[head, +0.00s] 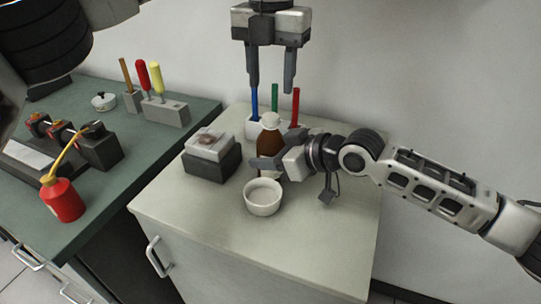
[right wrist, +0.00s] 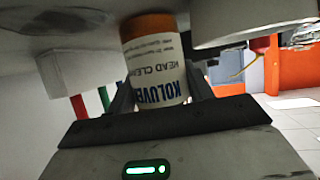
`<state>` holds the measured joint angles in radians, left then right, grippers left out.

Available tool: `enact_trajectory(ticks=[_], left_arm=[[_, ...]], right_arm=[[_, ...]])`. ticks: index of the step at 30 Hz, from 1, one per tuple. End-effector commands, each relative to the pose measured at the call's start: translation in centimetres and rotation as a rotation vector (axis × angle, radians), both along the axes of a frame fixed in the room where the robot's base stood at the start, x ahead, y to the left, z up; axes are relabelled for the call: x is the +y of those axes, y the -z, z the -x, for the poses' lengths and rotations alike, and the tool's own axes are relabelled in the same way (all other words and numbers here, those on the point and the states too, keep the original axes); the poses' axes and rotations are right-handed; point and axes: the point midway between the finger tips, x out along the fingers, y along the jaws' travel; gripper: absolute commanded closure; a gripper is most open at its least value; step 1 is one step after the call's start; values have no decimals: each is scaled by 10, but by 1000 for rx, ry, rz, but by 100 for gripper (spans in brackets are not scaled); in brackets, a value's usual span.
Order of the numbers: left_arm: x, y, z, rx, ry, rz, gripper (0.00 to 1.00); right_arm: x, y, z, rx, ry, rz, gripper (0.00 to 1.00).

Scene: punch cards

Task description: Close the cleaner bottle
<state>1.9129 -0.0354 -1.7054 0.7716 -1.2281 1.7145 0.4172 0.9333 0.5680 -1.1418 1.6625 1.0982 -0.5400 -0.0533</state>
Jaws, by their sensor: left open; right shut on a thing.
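The cleaner bottle (head: 269,137) is brown with a white top (head: 271,120) and stands upright on the pale cabinet. In the right wrist view its white label (right wrist: 156,75) shows upside down. My right gripper (head: 266,165) is shut on the bottle from the right side; in the right wrist view its fingers (right wrist: 160,98) flank the label. My left gripper (head: 271,88) hangs above the bottle, pointing down, open and empty, with clear space over the white top. I cannot tell whether the white top is seated tightly.
A white bowl (head: 263,197) stands just in front of the bottle. A dark box with a pale top (head: 210,146) is to its left. A white holder (head: 252,128) with blue, green and red sticks is behind. A green bench (head: 150,143) with a red oil can (head: 63,201) is left.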

Motion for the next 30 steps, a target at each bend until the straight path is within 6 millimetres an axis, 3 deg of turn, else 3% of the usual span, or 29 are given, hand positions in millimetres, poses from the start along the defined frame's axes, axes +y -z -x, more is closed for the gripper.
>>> enact_trajectory(ticks=[6, 12, 24, 29, 30], left_arm=[[1, 36, 1, 5, 1, -2, 55], [1, 59, 0, 2, 1, -1, 55], [1, 66, 0, 1, 1, 0, 55], [1, 66, 0, 1, 1, 0, 97], [0, 66, 0, 1, 1, 0, 100]], right_arm=[[0, -1, 0, -1, 0, -2, 100], [0, -1, 0, -1, 0, -2, 100], [0, -1, 0, -1, 0, -2, 100], [0, -1, 0, -1, 0, -2, 100], [0, -1, 0, -1, 0, -2, 100]])
